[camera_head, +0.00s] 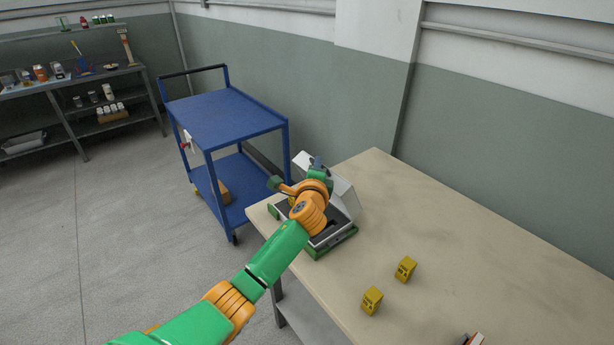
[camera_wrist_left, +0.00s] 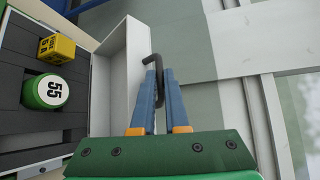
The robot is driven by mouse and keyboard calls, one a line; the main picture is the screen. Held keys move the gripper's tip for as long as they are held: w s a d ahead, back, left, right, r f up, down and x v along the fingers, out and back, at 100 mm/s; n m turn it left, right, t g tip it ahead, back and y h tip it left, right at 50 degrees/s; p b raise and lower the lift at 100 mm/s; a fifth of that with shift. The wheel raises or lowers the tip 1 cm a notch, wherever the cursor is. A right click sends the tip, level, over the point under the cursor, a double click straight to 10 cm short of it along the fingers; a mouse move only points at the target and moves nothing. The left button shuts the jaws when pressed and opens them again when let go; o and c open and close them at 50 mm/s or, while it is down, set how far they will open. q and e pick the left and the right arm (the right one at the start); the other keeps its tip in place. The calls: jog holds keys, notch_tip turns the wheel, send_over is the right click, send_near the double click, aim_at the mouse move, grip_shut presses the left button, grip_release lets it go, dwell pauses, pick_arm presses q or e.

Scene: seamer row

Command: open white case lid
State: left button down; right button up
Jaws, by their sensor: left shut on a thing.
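The white case sits at the table's far left corner, with a green-edged base (camera_head: 340,243) and a dark slatted inside (camera_wrist_left: 30,115). Its white lid (camera_head: 343,188) stands raised and tilted up at the back; the lid also shows in the left wrist view (camera_wrist_left: 122,78). My left gripper (camera_head: 317,164) is at the lid's upper edge. In the left wrist view its blue fingers (camera_wrist_left: 155,90) are shut on a dark bent handle (camera_wrist_left: 157,70) beside the lid. My arm hides part of the case.
Inside the case are a yellow block (camera_wrist_left: 56,48) and a green-and-white cylinder marked 55 (camera_wrist_left: 46,92). Two yellow blocks (camera_head: 372,301) (camera_head: 405,269) stand on the table (camera_head: 480,250). A blue cart (camera_head: 228,118) stands left of it. The table's right side is mostly clear.

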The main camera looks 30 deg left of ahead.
pick_arm(q)
jog(key=shift+w+d+r, duration=0.2)
jog(key=shift+w+d, duration=0.1)
jog(key=shift+w, duration=0.45)
jog(key=shift+w+d+r, duration=0.2)
jog(key=shift+w+d, duration=0.1)
jog(key=shift+w, duration=0.4)
pick_arm(e)
jog(key=shift+w+d+f, duration=0.2)
jog(key=shift+w+f, duration=0.05)
jog(key=shift+w, duration=0.15)
pick_arm(q)
jog(key=c, duration=0.9)
grip_release()
jog(key=shift+c, duration=0.2)
jog(key=shift+s+r, duration=0.1)
jog(key=shift+s+d, duration=0.1)
